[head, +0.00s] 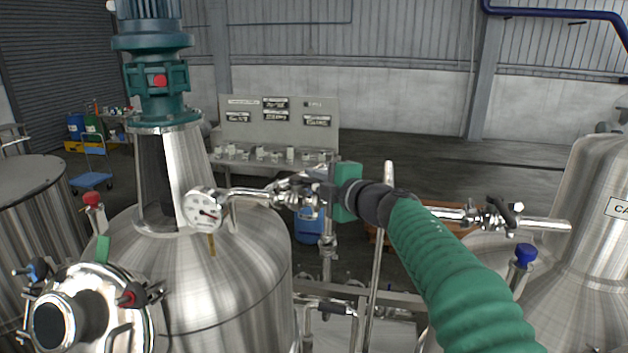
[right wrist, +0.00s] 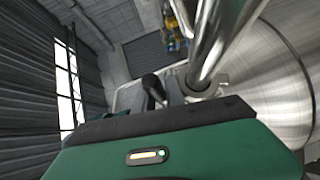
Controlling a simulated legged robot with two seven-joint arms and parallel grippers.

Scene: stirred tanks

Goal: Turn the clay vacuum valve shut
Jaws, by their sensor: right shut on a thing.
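My right gripper (head: 322,192) is at the valve fitting (head: 292,190) on the steel pipe beside the pressure gauge, above the middle tank. It is shut on a part of this valve, seemingly its handle, but the gripper body hides most of the grip. In the right wrist view, a dark knobbed lever (right wrist: 152,87) and a shiny pipe (right wrist: 212,45) show just past the gripper's edge. No clay colour is clear on the valve, and how far its handle is turned cannot be told. My left gripper is not in view.
The gauge (head: 204,209) sits left of the valve. The middle steel tank (head: 240,262) carries a teal motor (head: 153,60). A second valve (head: 494,214) is on the pipe at right, near the right tank (head: 590,225). A grey panel (head: 275,120) stands behind.

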